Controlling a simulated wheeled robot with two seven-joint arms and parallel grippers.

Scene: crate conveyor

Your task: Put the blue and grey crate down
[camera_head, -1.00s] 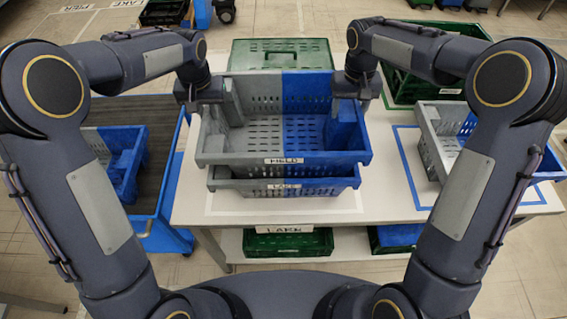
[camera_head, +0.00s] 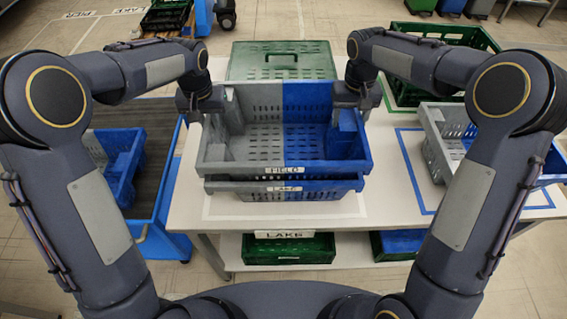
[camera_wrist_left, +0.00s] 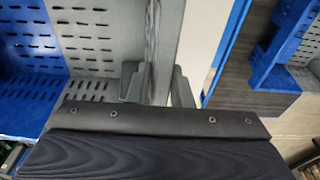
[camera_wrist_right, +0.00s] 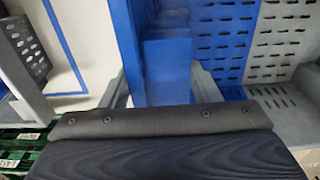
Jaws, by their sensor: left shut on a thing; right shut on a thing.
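The blue and grey crate labelled FIELD (camera_head: 240,168) is level, its left half grey and right half blue. It sits directly over another blue and grey crate labelled LAKE (camera_head: 235,192) on the white table. Only a thin dark line shows between them; I cannot tell whether the upper one fully rests. My left gripper (camera_head: 208,108) is shut on the grey end wall, which shows between its fingers in the left wrist view (camera_wrist_left: 158,82). My right gripper (camera_head: 356,103) is shut on the blue end wall; its fingers straddle that wall in the right wrist view (camera_wrist_right: 162,88).
A green lidded crate (camera_head: 282,62) stands behind the stack. Another grey and blue crate (camera_head: 436,155) is at the table's right in a blue outline. A blue cart (camera_head: 172,205) with a blue crate (camera_head: 122,175) stands left. Green crates (camera_head: 290,248) sit on the shelf below.

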